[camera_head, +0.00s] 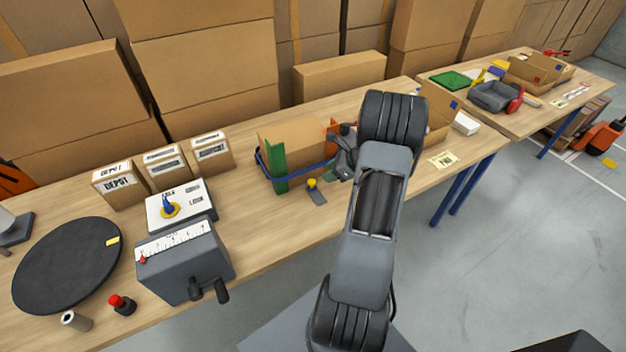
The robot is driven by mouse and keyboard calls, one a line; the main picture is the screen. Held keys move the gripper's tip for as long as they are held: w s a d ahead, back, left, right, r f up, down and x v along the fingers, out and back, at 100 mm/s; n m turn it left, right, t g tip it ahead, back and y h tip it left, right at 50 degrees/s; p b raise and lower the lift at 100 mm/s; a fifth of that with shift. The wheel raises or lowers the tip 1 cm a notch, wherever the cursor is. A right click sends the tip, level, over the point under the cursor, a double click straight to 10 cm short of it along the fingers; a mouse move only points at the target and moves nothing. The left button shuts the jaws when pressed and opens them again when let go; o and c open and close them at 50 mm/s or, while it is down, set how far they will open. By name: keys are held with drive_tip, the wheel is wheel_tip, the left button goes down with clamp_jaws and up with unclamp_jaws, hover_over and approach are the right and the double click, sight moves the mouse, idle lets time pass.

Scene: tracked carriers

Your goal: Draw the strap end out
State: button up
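A cardboard box (290,136) stands on the bench at the middle of the head view. A dark blue strap (304,174) runs low around it, and a green upright piece (278,168) stands at its near left corner. A small grey fitting with a yellow knob (313,184) sits in front of the box. My gripper (342,164) is at the right side of the box, close to the strap. I cannot tell whether it touches the strap, and its fingers are too small and dark to read. No loose strap end can be made out clearly.
An orange part (333,128) is behind my gripper. An open carton (438,112) stands right of my arm. A grey box with a scale (185,263), a black turntable (68,264) and several small labelled cartons are at left. Bare bench lies between the grey box and the strapped box.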

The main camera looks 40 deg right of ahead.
sight(312, 181)
drive_tip(key=x, duration=0.8)
drive_tip(key=shift+w+a+p, duration=0.1)
drive_tip(key=shift+p, duration=0.2)
drive_tip(key=shift+c, duration=0.4)
clamp_jaws()
